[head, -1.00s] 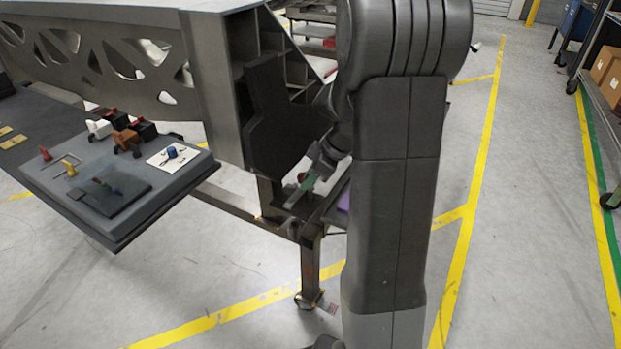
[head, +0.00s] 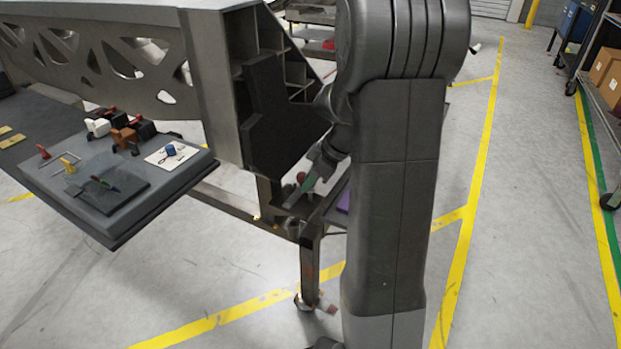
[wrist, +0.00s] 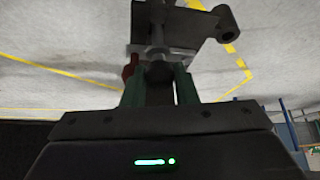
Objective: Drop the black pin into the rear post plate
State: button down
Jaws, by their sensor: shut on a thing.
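In the wrist view my gripper (wrist: 160,88) has its green fingers shut on the black pin (wrist: 158,72), which shows as a dark rounded piece between them. The fingers hide much of it. Just beyond is the grey rear post plate (wrist: 180,22), with a round boss at its right end. The pin appears lined up with the plate, but I cannot tell whether it is in a hole. In the head view my gripper (head: 308,183) is low beside the plate (head: 294,205) on top of the post, partly behind my arm.
A red part (wrist: 130,66) is close left of the fingers in the wrist view. The large metal chassis (head: 225,80) stands left of my arm. A grey tray table (head: 110,225) with several small parts stands further left. Open floor lies to the right.

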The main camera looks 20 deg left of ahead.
aim_at(311, 190)
jog(key=shift+s+d+f+b, duration=0.15)
jog(key=shift+f+b, duration=0.45)
jog(key=shift+f, duration=0.3)
jog(key=shift+s+d+f+b, duration=0.15)
jog(key=shift+f+b, duration=0.4)
jog(key=shift+f, duration=0.3)
jog(key=shift+w+a+f, duration=0.25)
jog(key=shift+f, duration=0.2)
jog(key=c, duration=1.1)
grip_release()
jog(key=shift+a+r, duration=0.2)
jog(key=shift+r, duration=0.05)
jog(key=shift+w+r, duration=0.1)
jog(key=shift+w+r, duration=0.1)
jog(key=shift+c, duration=0.5)
jog(key=shift+r+p, duration=0.2)
jog(key=shift+p, duration=0.1)
